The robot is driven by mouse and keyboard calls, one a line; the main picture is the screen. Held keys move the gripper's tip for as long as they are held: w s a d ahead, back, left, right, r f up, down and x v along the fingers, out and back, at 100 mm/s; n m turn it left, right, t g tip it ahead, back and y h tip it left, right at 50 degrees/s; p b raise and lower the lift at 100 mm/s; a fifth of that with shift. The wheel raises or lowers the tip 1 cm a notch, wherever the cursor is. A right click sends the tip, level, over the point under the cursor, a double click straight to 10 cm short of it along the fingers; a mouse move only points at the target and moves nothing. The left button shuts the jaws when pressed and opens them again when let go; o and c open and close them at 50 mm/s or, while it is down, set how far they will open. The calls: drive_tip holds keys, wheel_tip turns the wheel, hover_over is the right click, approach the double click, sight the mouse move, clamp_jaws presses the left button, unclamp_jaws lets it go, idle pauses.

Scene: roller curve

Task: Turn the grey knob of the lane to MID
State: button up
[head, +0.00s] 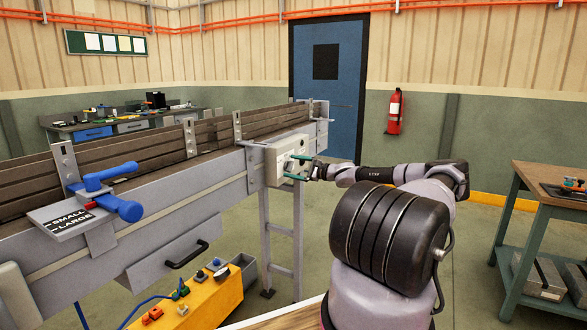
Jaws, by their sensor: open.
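A pale grey control box (277,158) is mounted on the side of the roller lane (170,195), toward its far end. A small grey knob (289,165) seems to sit on the face of this box, but it is too small to read its setting. My gripper (294,167) is right in front of the box face, with its two teal fingers apart, one above and one below the knob. I cannot tell whether the fingers touch the knob. No MID marking can be read.
A blue handle (108,190) on a plate marked SMALL and LARGE (65,217) sits on the near lane. A yellow box with buttons (205,295) stands below. A workbench (545,200) is at right. A blue door (330,75) and fire extinguisher (395,112) are behind.

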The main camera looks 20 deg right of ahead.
drive_tip(key=c, duration=1.4)
drive_tip(key=shift+n, duration=0.4)
drive_tip(key=n, duration=0.3)
drive_tip(key=shift+a+f, duration=0.1)
drive_tip(key=shift+f, duration=0.05)
drive_tip(key=shift+s+f+n, duration=0.1)
drive_tip(key=shift+f+n, duration=0.05)
drive_tip(key=shift+n, duration=2.35)
drive_tip(key=o, duration=1.4)
